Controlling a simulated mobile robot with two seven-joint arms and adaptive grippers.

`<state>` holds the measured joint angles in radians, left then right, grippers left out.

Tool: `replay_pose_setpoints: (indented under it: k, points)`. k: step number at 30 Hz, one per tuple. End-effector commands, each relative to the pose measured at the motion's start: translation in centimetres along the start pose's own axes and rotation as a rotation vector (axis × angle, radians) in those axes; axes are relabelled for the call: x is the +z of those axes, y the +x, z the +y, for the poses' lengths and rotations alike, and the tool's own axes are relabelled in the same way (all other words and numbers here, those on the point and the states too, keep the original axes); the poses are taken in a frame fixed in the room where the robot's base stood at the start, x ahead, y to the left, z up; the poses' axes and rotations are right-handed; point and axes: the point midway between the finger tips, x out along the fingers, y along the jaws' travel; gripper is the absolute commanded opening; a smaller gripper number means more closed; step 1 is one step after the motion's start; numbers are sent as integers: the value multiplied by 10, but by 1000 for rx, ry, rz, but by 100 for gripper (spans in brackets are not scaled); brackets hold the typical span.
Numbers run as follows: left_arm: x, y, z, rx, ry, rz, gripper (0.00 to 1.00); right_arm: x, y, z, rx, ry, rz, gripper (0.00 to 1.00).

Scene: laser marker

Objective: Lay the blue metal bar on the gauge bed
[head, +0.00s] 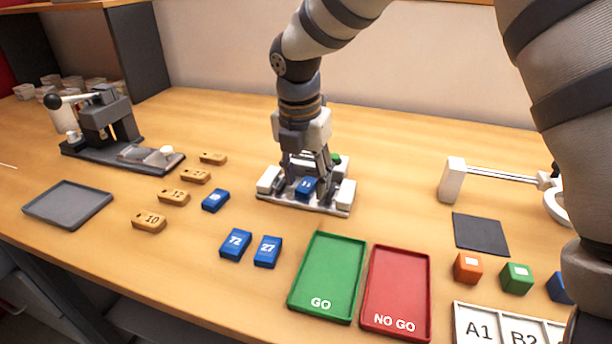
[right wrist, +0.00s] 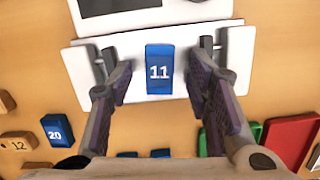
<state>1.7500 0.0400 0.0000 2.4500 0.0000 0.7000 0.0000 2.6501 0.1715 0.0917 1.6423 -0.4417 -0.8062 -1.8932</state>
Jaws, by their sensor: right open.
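A blue metal bar marked 11 (head: 306,188) lies on the pale plate of the gauge bed (head: 335,209), near the middle of the table. In the right wrist view the bar (right wrist: 159,70) lies flat and lengthwise on the light gauge bed (right wrist: 84,74). My right gripper (head: 308,178) is over the bed. In the right wrist view its open fingers (right wrist: 160,72) stand on either side of the bar, with a gap on both sides. My left gripper is out of view.
Blue bars marked 72 (head: 236,244) and 27 (head: 267,251) and another blue bar (head: 215,200) lie left of the bed, near several tan bars (head: 174,197). Green GO (head: 328,272) and red NO GO (head: 397,290) trays lie in front. A marking press (head: 108,125) stands at left.

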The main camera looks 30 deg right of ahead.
Motion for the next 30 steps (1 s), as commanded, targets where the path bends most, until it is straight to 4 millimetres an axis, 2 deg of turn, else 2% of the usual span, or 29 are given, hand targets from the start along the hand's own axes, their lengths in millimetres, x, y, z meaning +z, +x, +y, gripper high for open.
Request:
replay_pose_setpoints:
  k: [2, 9, 15, 19, 30]
  points:
    - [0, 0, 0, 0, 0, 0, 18, 1, -10, 1, 3, 1, -2, 45]
    - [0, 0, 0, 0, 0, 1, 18, 1, -75, 1, 7, 2, -2, 45]
    - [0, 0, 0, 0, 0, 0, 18, 0, -111, 0, 4, 1, -1, 45]
    - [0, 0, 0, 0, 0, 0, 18, 0, -119, 0, 1, 0, 0, 45]
    - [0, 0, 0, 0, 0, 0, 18, 0, -119, 0, 1, 0, 0, 45]
